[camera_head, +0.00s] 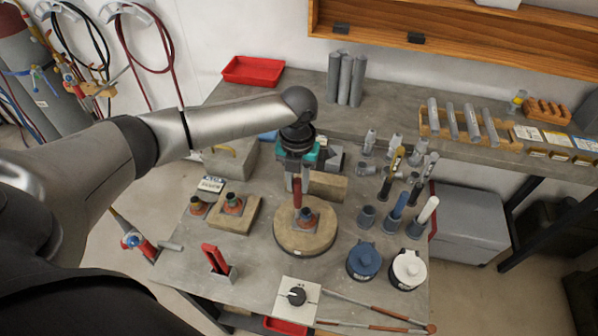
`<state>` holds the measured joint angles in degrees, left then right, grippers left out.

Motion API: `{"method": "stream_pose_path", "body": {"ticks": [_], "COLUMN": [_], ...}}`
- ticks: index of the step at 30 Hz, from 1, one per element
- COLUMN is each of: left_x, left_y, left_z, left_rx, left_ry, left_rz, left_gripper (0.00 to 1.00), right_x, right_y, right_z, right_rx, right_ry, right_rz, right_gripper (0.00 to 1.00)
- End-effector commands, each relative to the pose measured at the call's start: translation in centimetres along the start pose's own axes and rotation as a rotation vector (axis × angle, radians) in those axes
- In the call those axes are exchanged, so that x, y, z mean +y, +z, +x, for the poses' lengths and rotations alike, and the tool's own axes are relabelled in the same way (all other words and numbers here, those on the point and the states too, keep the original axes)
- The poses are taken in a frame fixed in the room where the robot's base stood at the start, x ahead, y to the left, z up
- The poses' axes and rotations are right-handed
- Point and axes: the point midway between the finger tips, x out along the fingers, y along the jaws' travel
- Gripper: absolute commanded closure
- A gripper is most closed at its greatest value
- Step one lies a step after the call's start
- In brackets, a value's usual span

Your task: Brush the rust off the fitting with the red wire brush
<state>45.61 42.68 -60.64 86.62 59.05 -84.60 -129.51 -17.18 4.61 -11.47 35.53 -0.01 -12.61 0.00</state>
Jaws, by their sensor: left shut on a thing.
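My left gripper (296,172) reaches in from the upper left and points down over the round wooden disc (290,241). It is shut on the red wire brush (297,194), which hangs upright below the fingers. The rusty fitting (306,218), with a blue-grey top, stands on the disc just below and slightly right of the brush. I cannot tell whether the brush touches it. My right gripper is not in view.
Similar rusty pieces stand on a wooden block (235,211) at left. A red-handled item (216,258) stands in a grey holder in front. Blue (364,261) and white (408,269) lidded pots, upright tools and grey cups crowd the right. A knob box (297,297) sits at the front.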

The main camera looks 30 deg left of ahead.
Motion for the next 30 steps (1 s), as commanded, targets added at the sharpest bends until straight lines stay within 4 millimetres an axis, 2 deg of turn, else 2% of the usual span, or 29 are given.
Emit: {"method": "stream_pose_path", "body": {"ticks": [21,30], "left_x": [0.1,0.1], "left_y": [-3.3,-2.3], "left_z": [0.0,0.1], "left_rx": [0.007,0.002], "left_ry": [0.003,0.001], "left_rz": [0.001,-0.001], "left_gripper": [1.00,1.00], "right_x": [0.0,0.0], "right_y": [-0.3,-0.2], "right_z": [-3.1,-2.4], "right_rx": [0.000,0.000], "right_ry": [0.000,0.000], "right_rz": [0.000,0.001], "right_gripper": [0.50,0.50]}}
